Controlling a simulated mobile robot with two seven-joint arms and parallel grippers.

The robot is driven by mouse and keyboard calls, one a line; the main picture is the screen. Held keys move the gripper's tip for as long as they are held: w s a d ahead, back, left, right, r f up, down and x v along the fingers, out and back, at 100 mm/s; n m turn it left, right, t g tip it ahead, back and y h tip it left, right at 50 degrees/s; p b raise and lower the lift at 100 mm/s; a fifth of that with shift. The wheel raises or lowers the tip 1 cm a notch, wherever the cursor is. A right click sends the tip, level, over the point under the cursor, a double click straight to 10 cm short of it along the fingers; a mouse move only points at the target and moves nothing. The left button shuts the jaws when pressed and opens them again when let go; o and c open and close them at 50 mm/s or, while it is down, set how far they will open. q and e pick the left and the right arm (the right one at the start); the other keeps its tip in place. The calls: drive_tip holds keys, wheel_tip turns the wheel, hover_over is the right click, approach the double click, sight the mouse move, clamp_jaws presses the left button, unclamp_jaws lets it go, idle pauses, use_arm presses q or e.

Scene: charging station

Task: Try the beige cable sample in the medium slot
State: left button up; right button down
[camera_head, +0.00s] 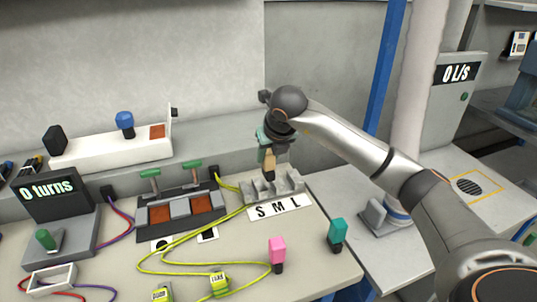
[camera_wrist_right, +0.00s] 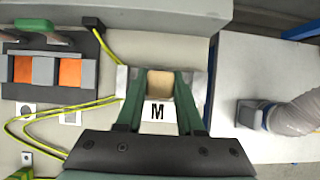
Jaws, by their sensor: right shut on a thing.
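The beige cable sample (camera_head: 267,160) is in my right gripper (camera_head: 269,147), with its dark lower end pointing down. It is upright just above or at the middle of the grey slot block (camera_head: 287,184), whose label reads S M L. In the right wrist view the beige sample (camera_wrist_right: 160,84) sits between the two green fingers of my right gripper (camera_wrist_right: 160,98), directly behind the letter M. I cannot tell whether its tip is inside the medium slot. My left gripper is not in view.
A pink sample (camera_head: 277,249) and a teal sample (camera_head: 337,231) stand near the table's front right. Yellow cables (camera_head: 170,255) loop across the table's middle. A switch box (camera_head: 180,208) with green handles is left of the slots. A grey hose (camera_wrist_right: 298,112) stands at the right.

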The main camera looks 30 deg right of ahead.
drive_tip(key=shift+f+b, duration=0.35)
drive_tip(key=shift+f, duration=0.15)
drive_tip(key=shift+f+b, duration=0.35)
drive_tip(key=shift+f, duration=0.1)
drive_tip(key=shift+r, duration=0.2)
drive_tip(key=shift+r+p, duration=0.35)
drive_tip(key=shift+p, duration=0.05)
drive_tip(key=shift+r, duration=0.15)
idle(0.3)
idle(0.5)
drive_tip(key=shift+f, duration=0.2)
idle(0.6)
